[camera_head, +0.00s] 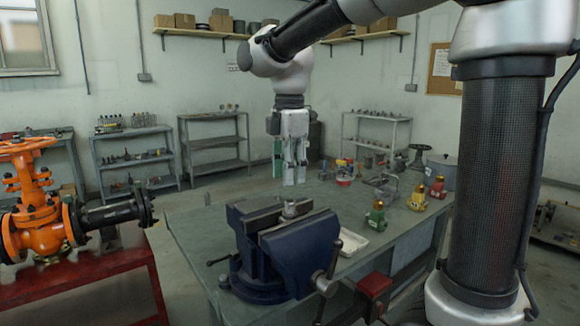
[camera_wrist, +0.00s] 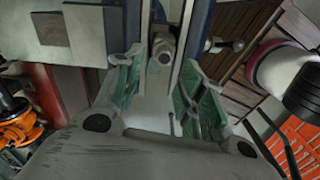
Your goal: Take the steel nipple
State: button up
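A short grey metal piece, which looks like the steel nipple (camera_head: 290,209), sits upright between the jaws of the blue vise (camera_head: 285,262). In the wrist view the nipple (camera_wrist: 163,48) shows a round end with a hole, between the vise's dark blue sides (camera_wrist: 189,48). My gripper (camera_head: 290,182) points down, higher in the picture than the vise. In the wrist view my gripper (camera_wrist: 162,62) is open, with its green-padded fingers apart. The nipple appears in line with the gap, beyond the fingertips. I cannot tell the exact distance.
The vise is on the front of the green workbench (camera_head: 395,225). A white tray (camera_head: 349,242) lies right of it. Small green (camera_head: 376,217), yellow (camera_head: 417,196) and red (camera_head: 437,188) valves stand farther right. An orange gate valve (camera_head: 38,215) stands on a red table at left.

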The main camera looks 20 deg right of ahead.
aim_at(290, 201)
jog(key=shift+s+n, duration=0.25)
jog(key=shift+n, duration=0.75)
jog(key=shift+f, duration=3.55)
jog(key=shift+c, duration=0.3)
grip_shut()
